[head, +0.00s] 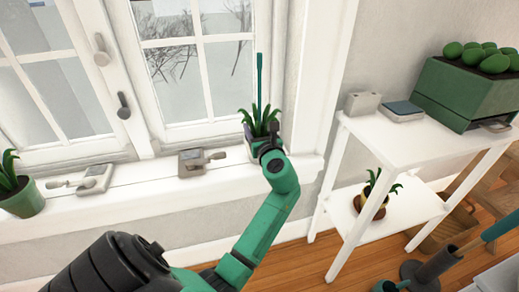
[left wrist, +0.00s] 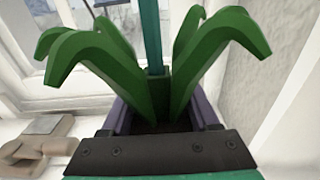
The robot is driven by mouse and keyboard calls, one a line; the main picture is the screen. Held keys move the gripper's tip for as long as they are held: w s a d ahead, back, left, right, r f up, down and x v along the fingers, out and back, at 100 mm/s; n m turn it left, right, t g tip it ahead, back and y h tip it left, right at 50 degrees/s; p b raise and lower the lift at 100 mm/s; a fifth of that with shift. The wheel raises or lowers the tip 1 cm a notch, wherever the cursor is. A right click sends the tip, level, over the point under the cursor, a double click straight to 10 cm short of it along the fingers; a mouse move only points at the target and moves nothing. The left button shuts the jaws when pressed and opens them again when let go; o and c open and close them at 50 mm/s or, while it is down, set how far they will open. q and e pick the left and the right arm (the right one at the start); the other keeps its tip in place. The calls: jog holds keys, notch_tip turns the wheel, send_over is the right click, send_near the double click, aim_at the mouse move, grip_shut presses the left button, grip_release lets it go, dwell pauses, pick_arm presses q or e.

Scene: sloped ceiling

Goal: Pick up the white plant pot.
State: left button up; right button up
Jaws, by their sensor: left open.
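A pot with a leafy green plant (head: 262,122) and a thin teal stake (head: 260,78) stands on the right end of the windowsill. My left gripper (head: 265,145) is right at this pot and hides most of it, so its colour is hard to tell. In the left wrist view the leaves (left wrist: 150,75) rise just ahead of the open left gripper (left wrist: 162,118), with dark soil between two grey-purple sides. I cannot tell whether the fingers touch the pot. My right gripper is not in view.
The white windowsill (head: 135,203) also bears a green pot (head: 22,198) at the far left. Window handles and latches (head: 200,162) stick out near the sill. A white shelf stand (head: 415,143) with a green box (head: 462,95) is at the right.

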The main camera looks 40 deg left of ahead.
pick_arm(q)
grip_shut()
dwell(1.4)
